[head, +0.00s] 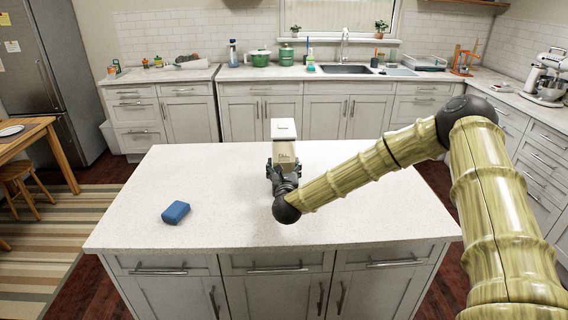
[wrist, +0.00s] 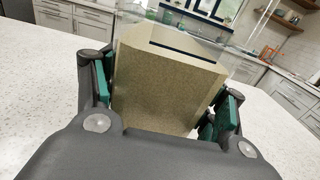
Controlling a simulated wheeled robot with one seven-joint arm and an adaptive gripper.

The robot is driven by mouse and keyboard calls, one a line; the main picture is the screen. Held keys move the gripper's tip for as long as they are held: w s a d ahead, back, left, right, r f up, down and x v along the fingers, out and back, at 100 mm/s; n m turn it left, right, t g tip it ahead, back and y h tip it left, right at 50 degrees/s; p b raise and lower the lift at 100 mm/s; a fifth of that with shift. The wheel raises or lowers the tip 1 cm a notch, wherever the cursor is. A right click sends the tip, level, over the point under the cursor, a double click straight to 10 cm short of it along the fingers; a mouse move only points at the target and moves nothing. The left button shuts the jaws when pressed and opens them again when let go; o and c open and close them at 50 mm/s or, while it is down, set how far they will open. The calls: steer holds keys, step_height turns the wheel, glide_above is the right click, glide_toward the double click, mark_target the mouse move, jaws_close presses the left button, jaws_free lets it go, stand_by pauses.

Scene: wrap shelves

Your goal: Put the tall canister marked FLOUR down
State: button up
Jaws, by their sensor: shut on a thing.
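The tall canister (head: 284,151) is cream-coloured with a white lid and dark lettering on its side, too small to read surely. It is upright over the middle of the white island top. In the wrist view the canister (wrist: 165,85) fills the space between the fingers, its lower part hidden by my gripper body. My gripper (head: 283,172) is shut on it, with a green-padded finger on each side in the wrist view (wrist: 165,100). Whether the canister's base touches the counter is hidden behind my gripper.
The island top (head: 350,215) is mostly clear around the canister. A blue sponge-like block (head: 176,212) lies at its front left. The back counter holds green pots (head: 260,58), bottles and a sink (head: 345,69). A wooden table (head: 30,130) stands at the left.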

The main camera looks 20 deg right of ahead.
steer(key=shift+f+p, duration=0.35)
steer(key=shift+f, duration=0.6)
steer(key=shift+f, duration=0.1)
steer(key=o, duration=1.5)
steer(key=shift+f, duration=0.1)
steer(key=o, duration=0.3)
steer(key=shift+s, duration=0.1)
